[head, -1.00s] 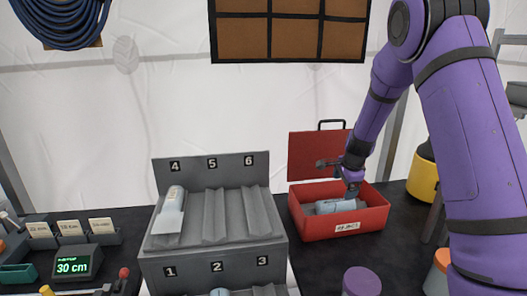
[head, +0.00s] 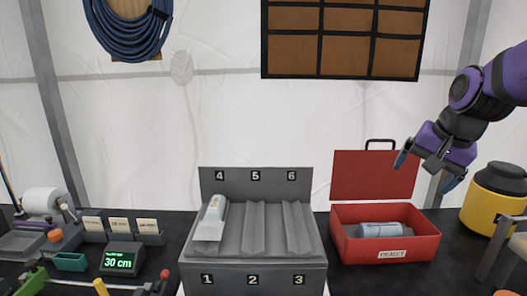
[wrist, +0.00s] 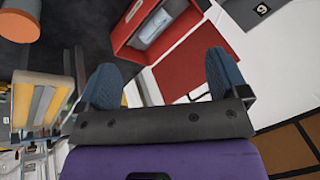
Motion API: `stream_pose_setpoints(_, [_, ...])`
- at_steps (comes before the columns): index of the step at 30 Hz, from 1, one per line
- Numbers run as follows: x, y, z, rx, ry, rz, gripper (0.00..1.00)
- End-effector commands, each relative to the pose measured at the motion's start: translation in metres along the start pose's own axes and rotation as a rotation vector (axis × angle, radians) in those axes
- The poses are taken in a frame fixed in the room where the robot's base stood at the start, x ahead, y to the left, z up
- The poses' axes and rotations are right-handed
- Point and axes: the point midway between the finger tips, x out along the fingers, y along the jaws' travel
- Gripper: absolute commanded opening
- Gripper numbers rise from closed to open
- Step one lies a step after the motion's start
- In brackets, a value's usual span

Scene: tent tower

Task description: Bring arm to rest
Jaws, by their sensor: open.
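My gripper (head: 429,173) is at the right in the head view, raised above the red box and in front of the white wall. Its two blue fingertips are spread apart with nothing between them. In the wrist view my gripper (wrist: 164,82) is also open and empty. The red box (head: 385,251) stands on the dark table below it, with its lid up. A grey-blue cylindrical roll (head: 380,230) lies inside the box; it also shows in the wrist view (wrist: 160,22).
A yellow container (head: 494,200) stands right of the box. A green display (head: 119,262) and several small items are at the left.

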Motion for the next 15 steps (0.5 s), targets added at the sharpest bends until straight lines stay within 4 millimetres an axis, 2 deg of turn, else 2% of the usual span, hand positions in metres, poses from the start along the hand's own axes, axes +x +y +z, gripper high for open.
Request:
stream_pose_setpoints(1, [-0.014, 0.004, 0.013, -0.052, 0.011, -0.005, 0.92])
stream_pose_setpoints(6, [-0.046, 0.020, 0.054, -0.235, 0.034, 0.005, 0.92])
stream_pose_setpoints(15, [-0.082, 0.054, 0.119, -0.521, 0.080, 0.048, 0.92])
